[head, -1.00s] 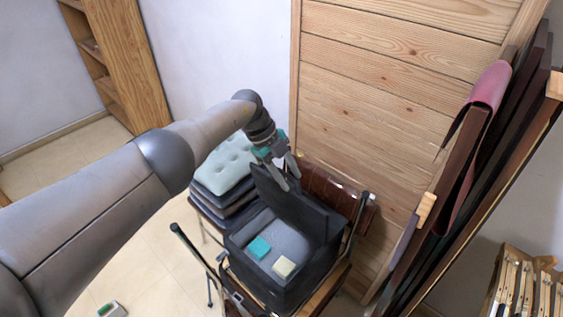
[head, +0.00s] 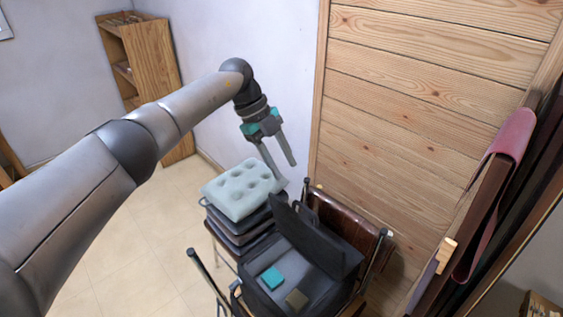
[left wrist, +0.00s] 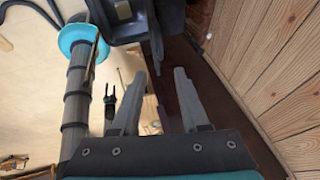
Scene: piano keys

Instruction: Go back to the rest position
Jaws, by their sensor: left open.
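My left gripper (head: 284,172) is open, with nothing between its fingers. In the head view it hangs in the air above the back of the open dark bag, near the wooden panelling. In the left wrist view its two fingers (left wrist: 158,88) are spread apart. My right gripper does not show in the head view.
The open dark bag (head: 335,262) on a chair holds a teal block (head: 272,278) and a dull brownish block (head: 296,299). Stacked cushions (head: 241,188) stand beside it. Wooden panelling (head: 420,120) rises behind. A wooden shelf (head: 150,75) stands at the back left; floor before it is clear.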

